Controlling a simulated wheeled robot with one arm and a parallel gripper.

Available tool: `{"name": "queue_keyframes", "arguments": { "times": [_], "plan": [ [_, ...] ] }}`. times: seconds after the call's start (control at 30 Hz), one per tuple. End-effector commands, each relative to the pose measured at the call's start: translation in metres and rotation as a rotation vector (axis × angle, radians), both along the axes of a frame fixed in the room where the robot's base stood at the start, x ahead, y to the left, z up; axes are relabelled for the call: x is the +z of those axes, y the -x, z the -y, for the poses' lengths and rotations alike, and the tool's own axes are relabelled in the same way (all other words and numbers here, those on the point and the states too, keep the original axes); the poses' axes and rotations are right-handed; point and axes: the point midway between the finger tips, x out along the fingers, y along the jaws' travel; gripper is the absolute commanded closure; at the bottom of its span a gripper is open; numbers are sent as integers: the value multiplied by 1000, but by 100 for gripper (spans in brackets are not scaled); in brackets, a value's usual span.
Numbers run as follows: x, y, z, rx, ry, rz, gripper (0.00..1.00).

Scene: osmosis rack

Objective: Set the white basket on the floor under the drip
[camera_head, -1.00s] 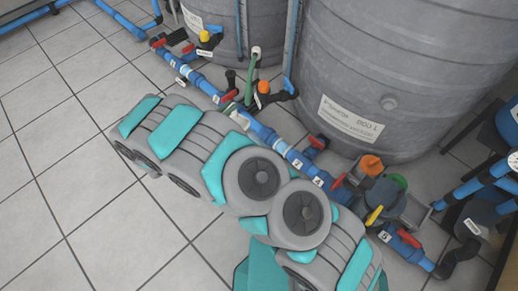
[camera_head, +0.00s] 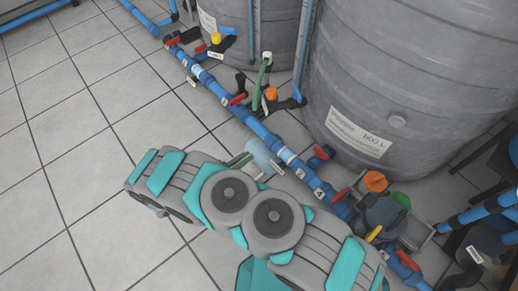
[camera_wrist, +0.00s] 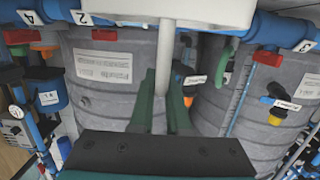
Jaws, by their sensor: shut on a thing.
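In the wrist view my gripper (camera_wrist: 165,82) has its green fingers closed on a white upright bar. The bar joins a wider white body at the top edge, which I take as the white basket (camera_wrist: 205,12); most of it is cut off. No drip can be made out.
Two grey tanks, one large (camera_head: 350,90) and one smaller (camera_head: 238,30), stand behind the pipe. Red-handled valves and an orange knob (camera_head: 375,181) stick up along it. A green tube (camera_head: 260,85) hangs by the smaller tank. Tiled floor (camera_head: 60,150) at left is clear.

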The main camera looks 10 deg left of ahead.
Motion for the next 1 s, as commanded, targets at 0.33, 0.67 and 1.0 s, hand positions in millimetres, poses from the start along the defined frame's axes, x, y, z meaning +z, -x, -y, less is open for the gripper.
{"name": "queue_keyframes", "arguments": {
  "times": [0.33,0.67,1.0],
  "plan": [
    [-7,-64,33,-1,0,1,100],
    [-14,-80,40,2,0,1,100],
    [-43,-79,40,2,0,2,100]
  ]
}}
